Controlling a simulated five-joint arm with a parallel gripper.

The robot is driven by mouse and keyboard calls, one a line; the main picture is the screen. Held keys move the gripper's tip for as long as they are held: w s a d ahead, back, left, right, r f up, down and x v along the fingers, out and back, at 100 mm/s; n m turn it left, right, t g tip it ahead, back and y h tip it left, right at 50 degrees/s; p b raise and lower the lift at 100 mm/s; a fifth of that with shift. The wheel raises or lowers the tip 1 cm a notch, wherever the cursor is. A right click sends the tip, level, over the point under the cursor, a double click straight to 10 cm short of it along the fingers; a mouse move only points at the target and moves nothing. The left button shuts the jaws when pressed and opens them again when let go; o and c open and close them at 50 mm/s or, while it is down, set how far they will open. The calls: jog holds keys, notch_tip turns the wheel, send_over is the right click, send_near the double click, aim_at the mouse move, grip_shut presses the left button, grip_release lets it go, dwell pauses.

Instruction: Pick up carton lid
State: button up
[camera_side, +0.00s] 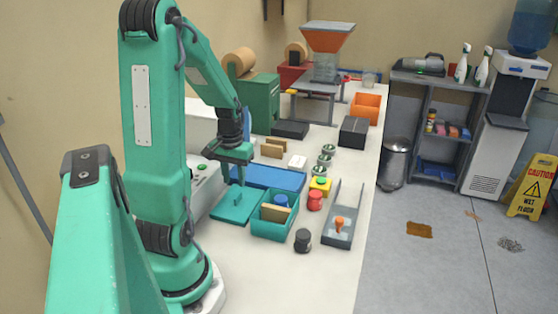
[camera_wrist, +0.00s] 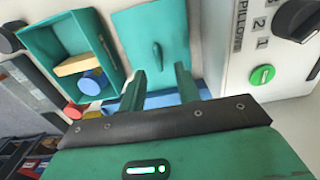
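The carton lid (camera_side: 230,212) is a flat teal plate with a small raised grip in its middle. It lies on the table left of the open teal carton (camera_side: 262,230). In the wrist view the lid (camera_wrist: 135,30) is ahead of the fingers, with its grip near the centre. The carton (camera_wrist: 37,40) shows at left there, holding a tan block (camera_wrist: 78,65) and a blue round piece (camera_wrist: 90,85). My gripper (camera_side: 234,178) is above the lid, pointing down. Its fingers (camera_wrist: 160,70) are apart with nothing between them. The height gap is hard to tell.
A blue flat panel (camera_side: 270,177) lies behind the lid. A white machine with a green button (camera_wrist: 262,75) stands close beside the lid. A red knob (camera_side: 315,201), a black knob (camera_side: 302,241) and a grey tray (camera_side: 342,238) are right of the carton. The front table is clear.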

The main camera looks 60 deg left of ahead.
aim_at(238, 195)
jog(key=shift+f, duration=0.45)
jog(key=shift+f, duration=0.15)
jog(key=shift+w+f, duration=0.15)
jog(key=shift+f, duration=1.1)
jog(key=shift+w+f, duration=0.1)
jog(key=shift+f, duration=1.1)
jog(key=shift+c, duration=0.4)
grip_shut()
